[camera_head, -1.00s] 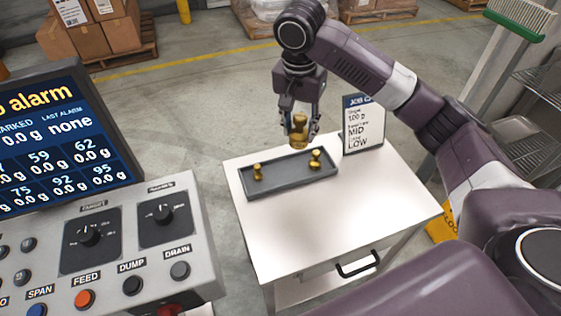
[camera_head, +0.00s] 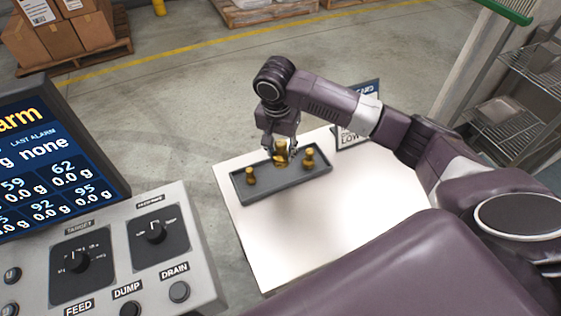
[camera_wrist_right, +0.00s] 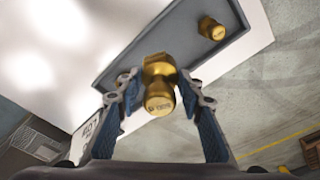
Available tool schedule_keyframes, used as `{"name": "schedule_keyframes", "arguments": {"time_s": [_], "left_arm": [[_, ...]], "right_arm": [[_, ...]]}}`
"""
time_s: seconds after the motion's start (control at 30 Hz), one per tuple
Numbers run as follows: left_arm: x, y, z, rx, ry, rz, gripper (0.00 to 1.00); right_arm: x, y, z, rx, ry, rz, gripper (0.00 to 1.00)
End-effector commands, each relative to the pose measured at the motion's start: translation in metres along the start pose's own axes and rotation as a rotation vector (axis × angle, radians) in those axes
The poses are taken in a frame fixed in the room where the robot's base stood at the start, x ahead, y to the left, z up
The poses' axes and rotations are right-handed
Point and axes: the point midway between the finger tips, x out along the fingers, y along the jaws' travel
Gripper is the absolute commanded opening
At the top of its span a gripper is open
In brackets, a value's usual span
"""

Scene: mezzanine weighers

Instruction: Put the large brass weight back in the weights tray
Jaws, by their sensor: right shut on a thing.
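The large brass weight (camera_head: 281,156) is held in my right gripper (camera_head: 280,146), over the middle of the grey weights tray (camera_head: 285,183). Whether its base touches the tray floor I cannot tell. In the right wrist view the weight (camera_wrist_right: 158,85) sits between the two blue-padded fingers of the gripper (camera_wrist_right: 158,90), with the tray (camera_wrist_right: 150,42) behind it. A smaller brass weight (camera_head: 251,177) stands in the tray's left end, and another weight (camera_head: 309,158) near its right end. One small weight (camera_wrist_right: 212,28) also shows in the right wrist view. My left gripper is not in view.
The tray lies at the back of a white table (camera_head: 320,215), whose front part is clear. A job card (camera_head: 366,105) stands behind the tray's right end. A control console (camera_head: 120,255) with a screen (camera_head: 45,150) is at the left.

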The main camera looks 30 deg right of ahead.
Motion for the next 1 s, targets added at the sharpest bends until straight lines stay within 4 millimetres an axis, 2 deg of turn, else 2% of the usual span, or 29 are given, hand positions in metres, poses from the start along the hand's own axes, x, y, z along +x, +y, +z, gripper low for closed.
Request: {"name": "schedule_keyframes", "arguments": {"time_s": [0.1,0.2,0.5,0.9,0.93,1.0], "left_arm": [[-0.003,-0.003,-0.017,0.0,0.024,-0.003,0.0],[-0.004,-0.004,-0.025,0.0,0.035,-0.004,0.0],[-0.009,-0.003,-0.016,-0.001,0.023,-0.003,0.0],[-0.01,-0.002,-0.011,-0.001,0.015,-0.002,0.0],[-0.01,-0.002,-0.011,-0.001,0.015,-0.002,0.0],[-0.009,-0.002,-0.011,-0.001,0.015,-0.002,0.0]], "right_arm": [[0.011,-0.001,0.001,0.0,0.0,-0.003,0.0],[0.018,-0.001,0.002,0.0,0.0,-0.002,0.0],[0.056,-0.001,0.007,0.0,0.0,-0.002,0.0],[0.06,-0.001,0.007,-0.001,0.001,-0.003,0.0],[0.061,-0.001,0.008,-0.001,0.0,-0.001,0.38],[0.061,-0.001,0.008,-0.001,0.0,-0.001,0.45]]}}
